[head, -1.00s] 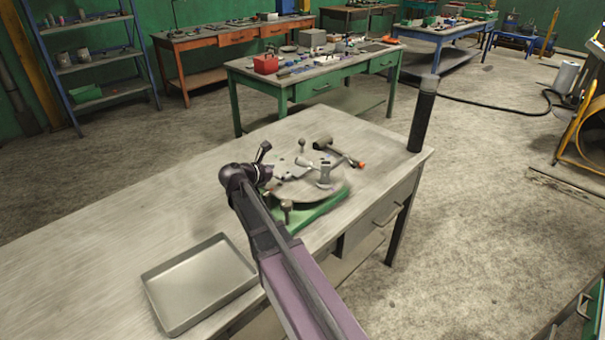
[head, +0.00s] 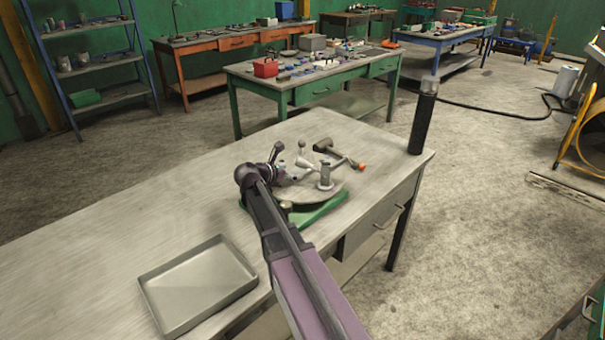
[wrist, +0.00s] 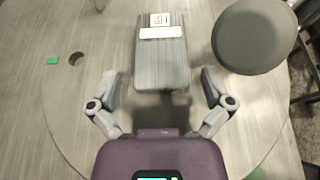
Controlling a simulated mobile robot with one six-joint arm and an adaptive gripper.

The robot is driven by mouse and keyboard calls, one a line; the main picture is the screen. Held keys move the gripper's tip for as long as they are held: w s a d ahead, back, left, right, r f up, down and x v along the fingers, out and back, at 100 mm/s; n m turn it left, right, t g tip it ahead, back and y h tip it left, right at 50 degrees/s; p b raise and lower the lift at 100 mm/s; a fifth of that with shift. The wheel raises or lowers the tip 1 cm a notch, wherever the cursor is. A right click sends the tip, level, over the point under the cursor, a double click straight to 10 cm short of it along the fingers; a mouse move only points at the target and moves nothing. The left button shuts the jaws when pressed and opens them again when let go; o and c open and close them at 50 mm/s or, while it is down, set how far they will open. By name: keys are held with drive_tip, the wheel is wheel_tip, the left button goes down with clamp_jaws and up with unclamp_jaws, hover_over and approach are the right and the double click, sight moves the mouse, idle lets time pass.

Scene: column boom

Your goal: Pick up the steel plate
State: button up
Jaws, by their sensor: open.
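The steel plate (wrist: 162,68) is a grey, brushed rectangular piece with a white label and a printed code at its far end. In the wrist view it lies on the round turntable top (wrist: 70,115), between and ahead of my fingertips. My gripper (wrist: 160,78) is open, with one finger on each side of the plate's near end and a visible gap on both sides. Nothing is held. In the head view my gripper (head: 284,176) is over the left part of the turntable (head: 325,196), and my arm and gripper largely hide the plate there.
A dark round-topped post (wrist: 254,38) stands close right of the plate. The green base (head: 318,214) is under the turntable. An empty tray (head: 198,285) sits front left; a black cylinder (head: 423,120) stands at right.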

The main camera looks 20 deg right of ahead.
sight(300, 171)
drive_tip(key=shift+b+x, duration=0.45)
drive_tip(key=shift+x, duration=1.1)
drive_tip(key=c, duration=1.1)
